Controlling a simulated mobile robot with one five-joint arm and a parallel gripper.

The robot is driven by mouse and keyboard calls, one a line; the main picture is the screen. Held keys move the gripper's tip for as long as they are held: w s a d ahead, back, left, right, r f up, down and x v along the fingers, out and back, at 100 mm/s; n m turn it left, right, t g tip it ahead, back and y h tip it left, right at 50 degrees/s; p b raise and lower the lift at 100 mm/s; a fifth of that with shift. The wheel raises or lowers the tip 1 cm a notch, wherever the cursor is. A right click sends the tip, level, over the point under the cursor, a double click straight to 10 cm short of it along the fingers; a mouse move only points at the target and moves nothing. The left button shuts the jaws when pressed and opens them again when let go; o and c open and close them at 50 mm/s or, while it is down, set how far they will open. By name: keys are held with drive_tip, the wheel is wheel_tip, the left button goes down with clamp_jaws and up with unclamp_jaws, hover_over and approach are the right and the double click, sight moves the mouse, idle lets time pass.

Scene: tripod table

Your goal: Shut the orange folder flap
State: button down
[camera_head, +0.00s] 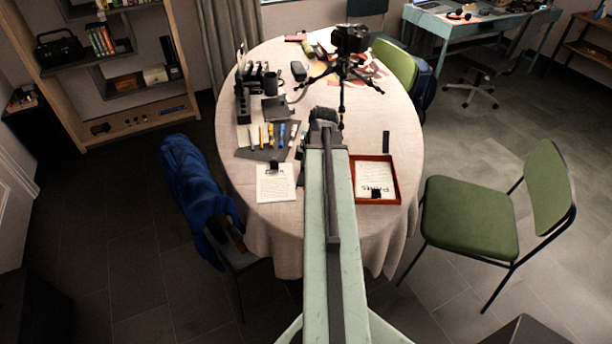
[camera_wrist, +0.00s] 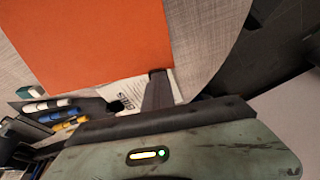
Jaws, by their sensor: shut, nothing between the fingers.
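The orange folder (camera_head: 398,187) lies on the round table, right of my arm. In the head view it looks like a shallow orange-red frame around a white sheet (camera_head: 373,178) with large writing and a black clip. In the wrist view a broad orange panel (camera_wrist: 95,40) fills the upper left and partly covers a sheet with print (camera_wrist: 128,90). Its hinge is not visible, so I cannot tell its tilt. My gripper (camera_wrist: 158,76) is shut and empty, its tip close to the panel's lower right corner in the picture. Contact is unclear. In the head view my arm hides the fingertips.
The cloth-covered table (camera_head: 245,215) also holds a printed sheet (camera_head: 276,184), several pens (camera_head: 270,136) on a dark mat, a black tripod (camera_head: 343,75) and a dark slim object (camera_head: 386,141). A green chair (camera_head: 470,220) stands right; a blue jacket (camera_head: 190,180) hangs left.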

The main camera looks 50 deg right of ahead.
drive_tip(key=shift+r, duration=0.1)
drive_tip(key=shift+p+v, duration=1.35)
drive_tip(key=shift+p, duration=0.05)
drive_tip(key=shift+s+d, duration=0.1)
drive_tip(key=shift+s, duration=0.05)
drive_tip(key=shift+s+d+r+p, duration=0.2)
drive_tip(key=shift+s+r+p, duration=0.05)
drive_tip(key=shift+r+p, duration=0.4)
drive_tip(key=shift+s+d+r+p, duration=0.25)
drive_tip(key=shift+s+r+p, duration=0.05)
drive_tip(key=shift+r+p, duration=0.3)
drive_tip(key=shift+s+d+r+p, duration=0.15)
drive_tip(key=shift+r+p, duration=0.25)
drive_tip(key=shift+r, duration=0.05)
drive_tip(key=shift+s+d+r+p, duration=0.4)
drive_tip(key=shift+s+r+p, duration=0.1)
drive_tip(key=shift+r+p, duration=0.25)
